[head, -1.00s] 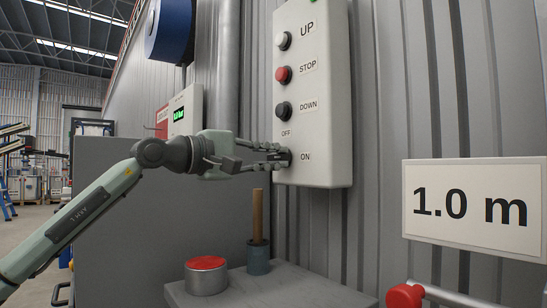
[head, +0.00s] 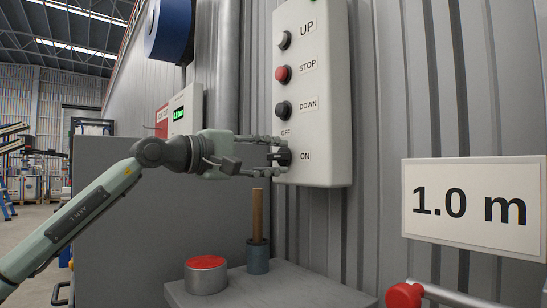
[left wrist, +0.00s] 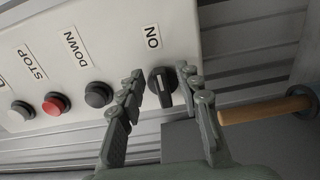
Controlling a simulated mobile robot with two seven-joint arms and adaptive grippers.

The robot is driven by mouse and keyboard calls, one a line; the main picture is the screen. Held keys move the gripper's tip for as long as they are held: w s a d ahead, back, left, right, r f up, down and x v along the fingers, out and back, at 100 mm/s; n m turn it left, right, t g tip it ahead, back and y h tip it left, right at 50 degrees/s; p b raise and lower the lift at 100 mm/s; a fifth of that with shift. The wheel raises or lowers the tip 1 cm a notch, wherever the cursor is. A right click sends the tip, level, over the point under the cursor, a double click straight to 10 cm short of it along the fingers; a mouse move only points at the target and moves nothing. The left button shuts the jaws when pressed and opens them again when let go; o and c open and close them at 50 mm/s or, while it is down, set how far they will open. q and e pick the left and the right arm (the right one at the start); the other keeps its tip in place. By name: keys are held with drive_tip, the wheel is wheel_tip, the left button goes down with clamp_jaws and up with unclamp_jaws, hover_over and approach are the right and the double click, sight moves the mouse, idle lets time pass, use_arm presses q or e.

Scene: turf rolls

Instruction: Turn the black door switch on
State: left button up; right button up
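The black door switch (head: 284,156) is a round knob at the bottom of the pale control box (head: 318,95). OFF is printed above it and ON to its right. In the left wrist view the knob (left wrist: 168,84) has its raised bar lying along the direction of the ON label; I cannot tell surely which end is the pointer. My left gripper (head: 279,156) is open, one finger above the knob and one below. In the left wrist view the fingers (left wrist: 162,82) stand apart on either side of it, with a visible gap on the left side. My right gripper is not in view.
Above the switch are black DOWN (head: 284,108), red STOP (head: 283,73) and grey UP (head: 284,40) buttons. Below stand a wooden handle in a grey holder (head: 258,257) and a red-topped tin (head: 206,276) on a ledge. A "1.0 m" sign (head: 473,208) is at right.

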use_arm(q)
drive_tip(key=v, duration=1.2)
